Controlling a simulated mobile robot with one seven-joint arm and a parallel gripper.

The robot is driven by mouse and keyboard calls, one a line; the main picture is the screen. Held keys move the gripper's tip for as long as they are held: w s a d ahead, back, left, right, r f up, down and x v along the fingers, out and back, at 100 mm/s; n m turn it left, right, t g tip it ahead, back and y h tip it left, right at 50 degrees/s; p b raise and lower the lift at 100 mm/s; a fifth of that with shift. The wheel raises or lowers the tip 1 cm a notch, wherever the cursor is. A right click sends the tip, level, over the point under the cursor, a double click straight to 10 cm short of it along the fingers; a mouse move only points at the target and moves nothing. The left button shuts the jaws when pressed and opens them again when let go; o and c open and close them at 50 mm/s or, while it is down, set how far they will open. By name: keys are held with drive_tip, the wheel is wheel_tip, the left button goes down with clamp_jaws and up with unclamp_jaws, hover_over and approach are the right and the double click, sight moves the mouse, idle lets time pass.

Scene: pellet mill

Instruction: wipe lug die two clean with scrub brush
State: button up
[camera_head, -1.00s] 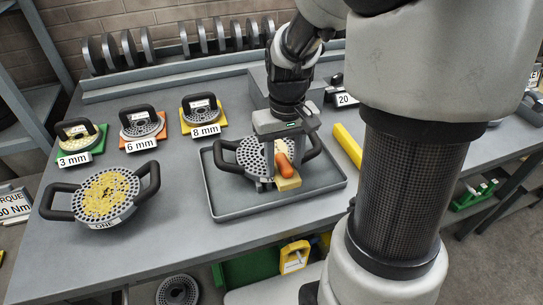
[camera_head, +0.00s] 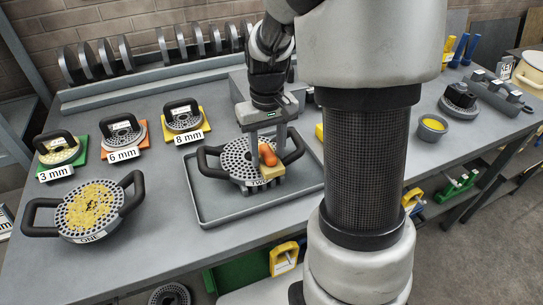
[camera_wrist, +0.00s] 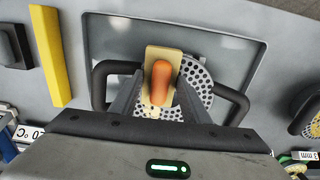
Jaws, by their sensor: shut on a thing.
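Lug die two (camera_head: 236,160) is a round grey plate full of holes with two black side handles, lying in a shallow grey tray (camera_head: 213,218). Its visible face looks mostly grey, with a few pale yellowish bits near the brush in the wrist view. The scrub brush has an orange handle and a yellowish block (camera_head: 274,173), and sits over the right front part of the die. My gripper (camera_head: 267,150) is shut on the brush handle, which also shows between the fingers in the wrist view (camera_wrist: 161,82). The bristle contact is hard to see.
Lug die one (camera_head: 90,207), covered in yellow residue, lies left of the tray. Small dies on green, orange and yellow mats stand behind it. A rack of discs (camera_head: 115,60) lines the back. A yellow bar (camera_wrist: 50,55) lies beside the tray.

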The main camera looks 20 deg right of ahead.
sight(263, 143)
idle(0.4)
drive_tip(key=shift+s, duration=2.1)
drive_tip(key=shift+w+p, duration=0.3)
drive_tip(key=shift+w, duration=3.3)
drive_tip(key=shift+s+b, duration=0.3)
drive_tip(key=shift+s, duration=1.9)
drive_tip(key=shift+w, duration=1.45)
